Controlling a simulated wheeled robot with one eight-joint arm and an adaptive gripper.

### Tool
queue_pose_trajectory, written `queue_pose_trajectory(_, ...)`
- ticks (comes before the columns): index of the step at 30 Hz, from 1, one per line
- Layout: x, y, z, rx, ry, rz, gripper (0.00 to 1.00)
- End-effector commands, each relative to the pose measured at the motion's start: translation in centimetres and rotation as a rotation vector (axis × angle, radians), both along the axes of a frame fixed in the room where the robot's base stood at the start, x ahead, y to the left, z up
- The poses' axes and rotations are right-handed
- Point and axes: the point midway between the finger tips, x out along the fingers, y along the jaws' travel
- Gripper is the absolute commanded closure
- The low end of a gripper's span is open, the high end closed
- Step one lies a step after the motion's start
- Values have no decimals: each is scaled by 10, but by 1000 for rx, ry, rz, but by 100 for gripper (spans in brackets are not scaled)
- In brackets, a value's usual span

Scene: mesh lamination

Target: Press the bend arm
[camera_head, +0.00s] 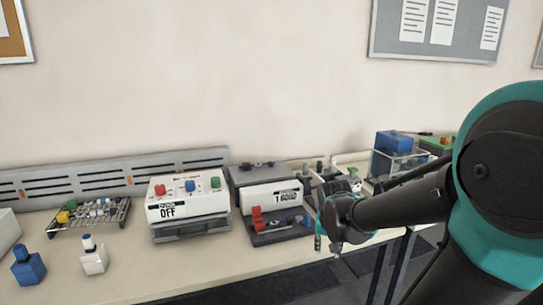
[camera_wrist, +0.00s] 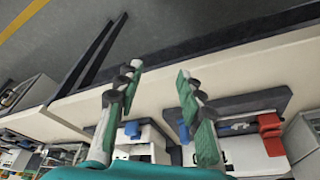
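My gripper (camera_head: 327,243) hangs over the front edge of the bench, pointing down, in front of the machines. In the wrist view my gripper (camera_wrist: 158,76) has its two green-padded fingers apart, with nothing between them. I cannot tell for sure which part is the bend arm. A grey machine with a white front panel (camera_head: 272,197) stands left of my gripper, with a red part (camera_head: 258,218) and a blue part (camera_head: 306,220) on its dark base. In the wrist view the red part (camera_wrist: 270,127) is at the right. Another machine behind my gripper is partly hidden.
A white control box (camera_head: 187,202) reading OFF stands further left, then a rack (camera_head: 92,215), a white bottle (camera_head: 93,257) and a blue bottle (camera_head: 28,267). A clear box (camera_head: 398,165) with blue content is at the right. The front bench strip (camera_head: 200,265) is clear.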

Motion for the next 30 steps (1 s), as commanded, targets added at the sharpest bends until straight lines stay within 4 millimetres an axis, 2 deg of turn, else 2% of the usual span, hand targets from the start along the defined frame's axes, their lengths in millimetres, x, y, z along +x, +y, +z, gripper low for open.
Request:
queue_pose_trajectory(1, -23, -6, -14, 2, -8, 57, 62)
queue_pose_trajectory(3, -46, -9, -29, 1, -23, 140, 62)
queue_pose_trajectory(6, -71, -10, -44, -4, -42, 230, 62)
queue_pose_trajectory(9, -84, -10, -53, -8, -54, 281, 62)
queue_pose_trajectory(12, -89, -10, -56, -11, -58, 303, 62)
queue_pose_trajectory(18, -88, -9, -56, -11, -58, 304, 62)
queue_pose_trajectory(23, -82, -8, -52, -9, -51, 288, 82)
queue_pose_trajectory(27, -58, -2, -36, 0, -28, 211, 99)
queue_pose_trajectory(30, -30, 7, -17, 6, -4, 113, 100)
